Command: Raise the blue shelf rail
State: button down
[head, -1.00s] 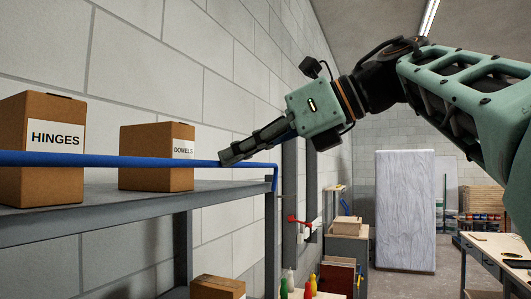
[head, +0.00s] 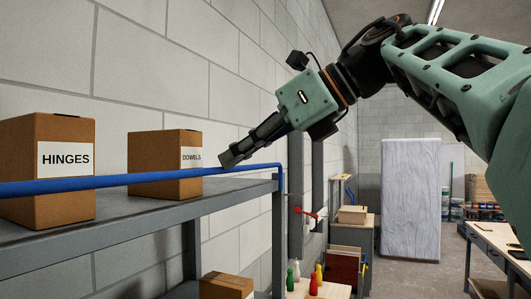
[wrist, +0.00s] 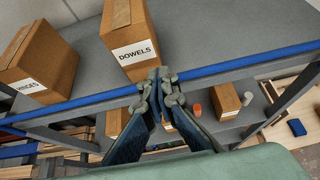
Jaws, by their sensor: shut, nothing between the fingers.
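The blue shelf rail (head: 100,182) runs along the front edge of the grey shelf (head: 120,222), above its board and in front of two boxes. Its right end bends down to the shelf's end post. My gripper (head: 229,160) is shut and empty, its fingertips at the rail just right of the DOWELS box. In the wrist view, the fingertips (wrist: 160,76) overlap the rail (wrist: 240,63) and hide a short stretch of it. I cannot tell whether they touch it or sit slightly above it.
The HINGES box (head: 62,140) and DOWELS box (head: 150,150) stand on the shelf behind the rail. A block wall (head: 180,60) rises behind. Below are another box (head: 226,286) and small coloured bottles (head: 313,285). A workbench (head: 495,245) stands at right; floor between is clear.

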jog(key=v, duration=1.2)
